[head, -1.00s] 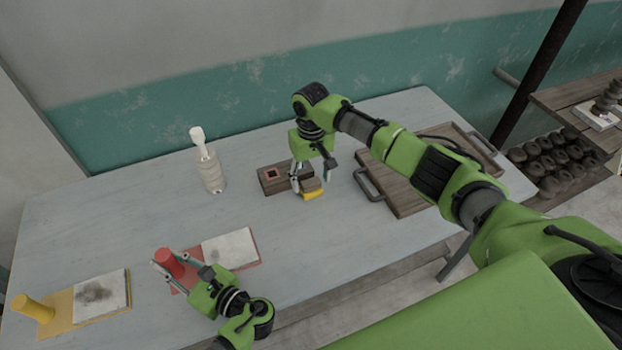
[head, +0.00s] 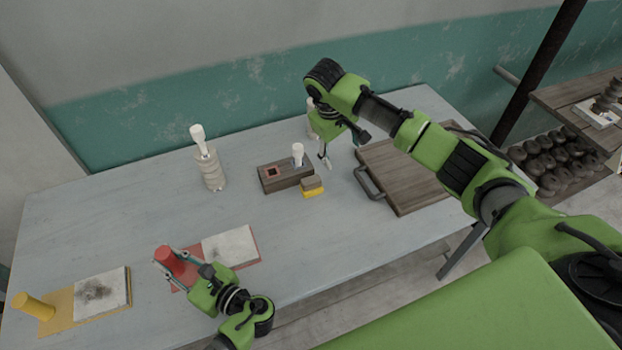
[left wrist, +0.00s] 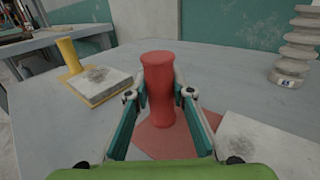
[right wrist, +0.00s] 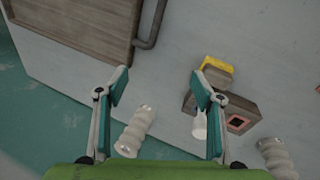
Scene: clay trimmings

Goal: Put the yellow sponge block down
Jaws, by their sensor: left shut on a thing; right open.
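The yellow sponge block (head: 313,194) with its grey-brown top rests on the table, just in front of the wooden block (head: 272,183). It also shows in the right wrist view (right wrist: 216,63), beyond the right gripper's finger. My right gripper (head: 343,150) is open and empty, above the table, behind and to the right of the sponge block and apart from it. My left gripper (left wrist: 160,100) is shut on a red cylinder (left wrist: 158,85), which stands upright at the red board (head: 247,262).
A wooden tray (head: 400,200) with dark handles lies right of the sponge block. A ridged pale bottle (head: 210,170) stands left of the wooden block; another (right wrist: 134,132) is behind it. A yellow cylinder (head: 34,307) is at the front left.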

